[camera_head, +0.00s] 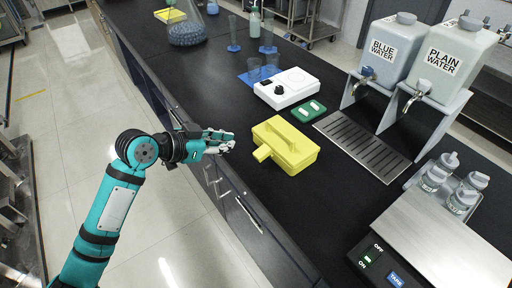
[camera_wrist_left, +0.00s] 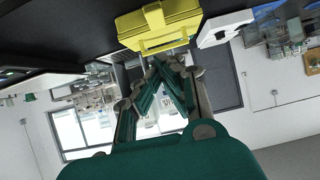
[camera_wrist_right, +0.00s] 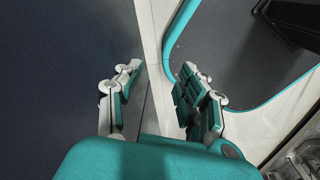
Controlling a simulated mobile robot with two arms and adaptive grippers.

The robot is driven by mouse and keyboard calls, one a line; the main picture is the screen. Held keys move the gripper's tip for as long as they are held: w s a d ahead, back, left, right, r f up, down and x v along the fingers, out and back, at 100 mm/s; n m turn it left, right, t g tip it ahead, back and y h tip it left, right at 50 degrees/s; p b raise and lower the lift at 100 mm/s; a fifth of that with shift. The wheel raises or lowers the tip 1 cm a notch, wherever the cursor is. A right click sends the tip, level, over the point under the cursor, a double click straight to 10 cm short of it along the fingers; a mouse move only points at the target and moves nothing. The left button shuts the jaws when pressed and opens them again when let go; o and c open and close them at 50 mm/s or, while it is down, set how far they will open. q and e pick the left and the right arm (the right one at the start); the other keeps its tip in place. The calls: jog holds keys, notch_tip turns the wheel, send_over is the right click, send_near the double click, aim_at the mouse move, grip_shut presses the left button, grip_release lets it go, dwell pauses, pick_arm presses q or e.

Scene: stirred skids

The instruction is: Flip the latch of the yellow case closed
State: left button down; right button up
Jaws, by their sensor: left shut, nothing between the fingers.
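The yellow case (camera_head: 290,148) sits on the black counter with its lid down. A yellow latch tab (camera_head: 262,153) sticks out from its side facing my left gripper. My left gripper (camera_head: 228,141) is shut and empty, a short way left of the tab at the counter's near edge, apart from the case. My right gripper (camera_wrist_right: 162,72) shows only in the right wrist view, open and empty.
A white device with a black knob (camera_head: 289,88) and a green tray (camera_head: 308,111) stand behind the case. A drain grate (camera_head: 362,146) lies to its right, below two water dispensers (camera_head: 432,57). A scale (camera_head: 440,245) is at the lower right. The counter left of the case is clear.

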pick_arm(q)
jog(key=shift+d, duration=0.1)
jog(key=p, duration=0.3)
send_near(267, 148)
notch_tip(267, 148, up, 2)
jog(key=w+d, duration=0.2)
jog(key=shift+w+d+f+p, duration=0.15)
jog(key=shift+d+f, duration=0.1)
jog(key=shift+f, duration=0.45)
jog(key=shift+w+d+f+p, duration=0.15)
jog(key=shift+d+f, duration=0.1)
jog(key=shift+f, duration=0.5)
jog(key=shift+w+d+f+p, duration=0.15)
jog(key=shift+d+f, duration=0.15)
jog(key=shift+f, duration=0.4)
